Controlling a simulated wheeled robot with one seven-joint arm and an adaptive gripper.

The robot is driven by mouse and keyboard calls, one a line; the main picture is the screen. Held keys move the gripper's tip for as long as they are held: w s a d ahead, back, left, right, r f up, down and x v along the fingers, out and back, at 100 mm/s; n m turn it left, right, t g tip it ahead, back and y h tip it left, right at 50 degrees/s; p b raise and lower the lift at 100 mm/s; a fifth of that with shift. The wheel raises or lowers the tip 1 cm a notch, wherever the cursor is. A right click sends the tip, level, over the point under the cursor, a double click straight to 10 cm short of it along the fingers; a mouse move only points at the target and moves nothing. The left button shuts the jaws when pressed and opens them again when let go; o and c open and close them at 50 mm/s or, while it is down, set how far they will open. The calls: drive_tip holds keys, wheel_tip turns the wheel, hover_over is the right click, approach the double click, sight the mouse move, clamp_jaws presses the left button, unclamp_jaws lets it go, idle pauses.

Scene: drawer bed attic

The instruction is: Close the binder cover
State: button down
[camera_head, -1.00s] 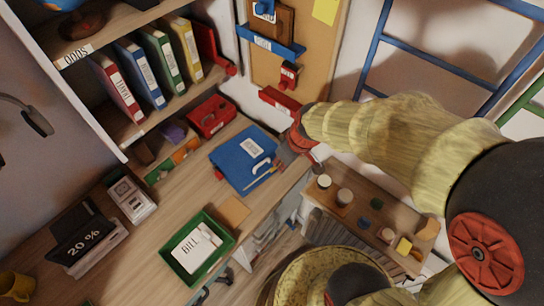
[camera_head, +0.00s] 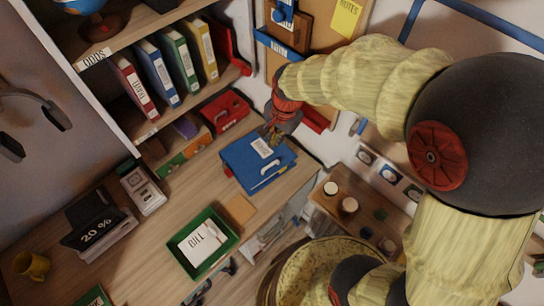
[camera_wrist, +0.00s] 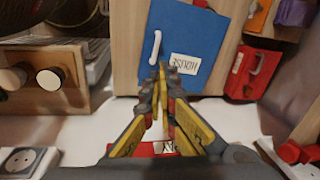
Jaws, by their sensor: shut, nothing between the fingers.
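The blue binder (camera_head: 238,167) lies on the wooden desk with a white label on its upper part. A white curved piece and a thin pencil-like stick show near its lower right side. My gripper (camera_head: 270,133) is at the binder's upper edge, its fingers pointing toward it. In the wrist view the binder (camera_wrist: 187,75) shows as a blue panel with a label reading HOUSE and the white curved piece. My gripper (camera_wrist: 160,75) is shut and empty, its fingertips in front of the panel's near edge. I cannot tell whether it touches, or how far the cover is raised.
A green tray (camera_head: 234,242) holding a paper marked BILL and a brown pad (camera_head: 238,209) lie below the binder. A red box (camera_head: 226,110) stands to its upper left. Upright binders (camera_head: 180,62) fill the shelf. A small wooden shelf (camera_head: 325,200) with jars is at right.

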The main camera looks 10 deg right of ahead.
drive_tip(key=m, duration=0.3)
drive_tip(key=b, duration=0.4)
approach(272, 165)
drive_tip(key=f, duration=0.2)
drive_tip(key=w+a+f, duration=0.1)
drive_tip(key=f, duration=0.3)
drive_tip(key=shift+w+a+f, duration=0.15)
drive_tip(key=shift+w, duration=0.25)
drive_tip(key=shift+s+f, duration=0.15)
drive_tip(key=shift+f, duration=0.4)
drive_tip(key=shift+s+f, duration=0.15)
drive_tip(key=shift+f, duration=0.4)
